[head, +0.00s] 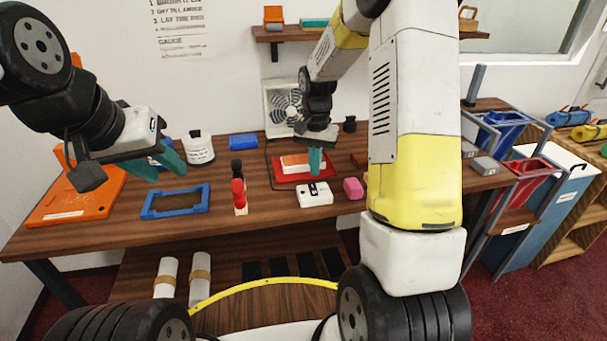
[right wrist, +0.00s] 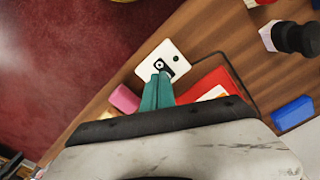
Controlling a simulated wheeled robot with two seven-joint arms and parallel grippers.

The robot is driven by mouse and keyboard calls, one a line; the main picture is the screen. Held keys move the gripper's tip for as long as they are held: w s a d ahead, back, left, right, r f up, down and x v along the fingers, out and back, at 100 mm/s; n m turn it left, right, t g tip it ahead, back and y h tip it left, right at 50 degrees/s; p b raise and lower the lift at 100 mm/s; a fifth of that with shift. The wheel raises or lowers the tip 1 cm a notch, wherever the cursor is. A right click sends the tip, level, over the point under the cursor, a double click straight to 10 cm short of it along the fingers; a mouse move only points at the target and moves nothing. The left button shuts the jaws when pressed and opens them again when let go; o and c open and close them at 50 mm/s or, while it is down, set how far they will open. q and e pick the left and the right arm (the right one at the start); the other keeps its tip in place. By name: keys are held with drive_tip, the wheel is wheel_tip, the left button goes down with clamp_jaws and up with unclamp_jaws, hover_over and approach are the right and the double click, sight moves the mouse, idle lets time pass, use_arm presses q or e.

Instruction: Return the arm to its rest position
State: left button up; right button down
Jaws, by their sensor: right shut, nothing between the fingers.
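My right gripper (head: 316,160) is over the counter, above the front right part of a red tray and just behind a white box with a black mark. In the right wrist view its green fingers (right wrist: 157,92) are together with nothing between them, and their tips overlap the edge of the white box (right wrist: 163,62). I cannot tell whether they touch it. My left gripper (head: 160,163) hangs over the left part of the counter, its green fingers apart and empty, above and behind a blue frame.
A shelf (head: 285,34) hangs on the wall behind. Racks (head: 520,170) stand at right.

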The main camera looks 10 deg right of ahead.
drive_tip(key=shift+r, duration=0.35)
drive_tip(key=s+r+n+t, duration=0.1)
drive_tip(key=s+r, duration=0.4)
drive_tip(key=r, duration=0.2)
drive_tip(key=s+r+n+t, duration=0.1)
drive_tip(key=s+r+t, duration=0.1)
drive_tip(key=s+r, duration=0.3)
drive_tip(key=s+a+r+n+t+y, duration=0.1)
drive_tip(key=s+r+n, duration=0.1)
drive_tip(key=s, duration=0.5)
drive_tip(key=s+a+r+n+t+y, duration=0.1)
drive_tip(key=s+r+n+t, duration=0.1)
drive_tip(key=s+r, duration=0.3)
drive_tip(key=shift+s+r, duration=0.25)
drive_tip(key=shift+s, duration=0.9)
drive_tip(key=shift+a, duration=0.1)
